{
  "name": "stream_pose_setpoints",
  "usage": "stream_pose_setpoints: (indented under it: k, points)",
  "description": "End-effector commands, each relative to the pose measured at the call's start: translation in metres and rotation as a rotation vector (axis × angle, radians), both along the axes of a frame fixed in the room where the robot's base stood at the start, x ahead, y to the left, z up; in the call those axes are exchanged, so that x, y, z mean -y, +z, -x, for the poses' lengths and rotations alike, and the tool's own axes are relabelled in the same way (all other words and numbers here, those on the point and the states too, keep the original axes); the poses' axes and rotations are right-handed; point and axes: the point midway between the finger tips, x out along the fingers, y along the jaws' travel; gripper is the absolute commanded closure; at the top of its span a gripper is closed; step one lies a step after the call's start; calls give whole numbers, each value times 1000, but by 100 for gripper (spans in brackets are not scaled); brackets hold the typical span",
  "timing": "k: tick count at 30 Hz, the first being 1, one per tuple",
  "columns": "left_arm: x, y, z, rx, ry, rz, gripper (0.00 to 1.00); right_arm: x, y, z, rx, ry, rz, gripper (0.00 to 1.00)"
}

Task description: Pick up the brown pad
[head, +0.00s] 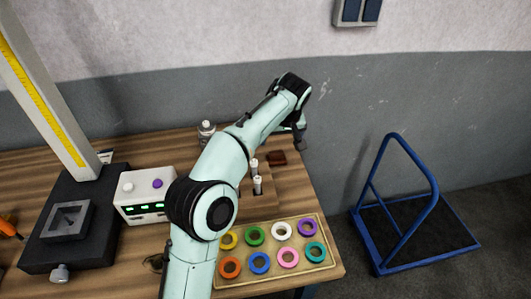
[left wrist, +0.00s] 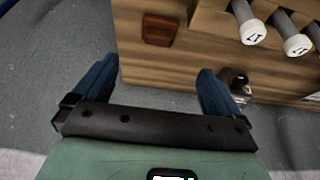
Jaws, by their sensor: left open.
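The brown pad (head: 277,158) is a small dark reddish-brown block lying near the right edge of the wooden table. It also shows at the top of the left wrist view (left wrist: 160,30), beyond the fingers and roughly between their lines. My left gripper (left wrist: 148,85) is open and empty, with its two blue fingers apart. In the head view my left gripper (head: 301,143) hangs just right of the pad, near the table's right edge, and is apart from it. My right gripper is in neither view.
A wooden holder with white-capped cylinders (head: 257,185) stands beside the pad. A tray of coloured rings (head: 324,262) lies in front. A white control box (head: 131,208), a height gauge base (head: 95,240) and a clear bottle (head: 206,132) stand left. A blue trolley (head: 436,200) stands right.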

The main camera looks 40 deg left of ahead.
Motion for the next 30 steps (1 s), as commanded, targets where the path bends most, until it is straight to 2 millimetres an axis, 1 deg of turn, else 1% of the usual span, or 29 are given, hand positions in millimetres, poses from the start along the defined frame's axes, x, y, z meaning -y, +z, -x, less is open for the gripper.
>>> stream_pose_setpoints:
  k: [2,5,12,15,22,27,30]
  points:
    - [0,-1,0,0,0,0,1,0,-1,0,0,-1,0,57]
    - [-3,-12,-3,-4,1,1,1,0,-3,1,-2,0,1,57]
    - [-18,-55,-14,-5,2,0,1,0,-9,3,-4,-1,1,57]
    - [-22,-68,-18,-3,1,0,1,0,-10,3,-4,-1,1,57]
    - [-27,-81,-24,-1,0,0,1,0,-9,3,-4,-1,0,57]
    - [-40,-101,-36,-4,2,1,1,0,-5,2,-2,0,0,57]
    - [-43,-113,-39,-1,0,2,1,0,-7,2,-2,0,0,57]
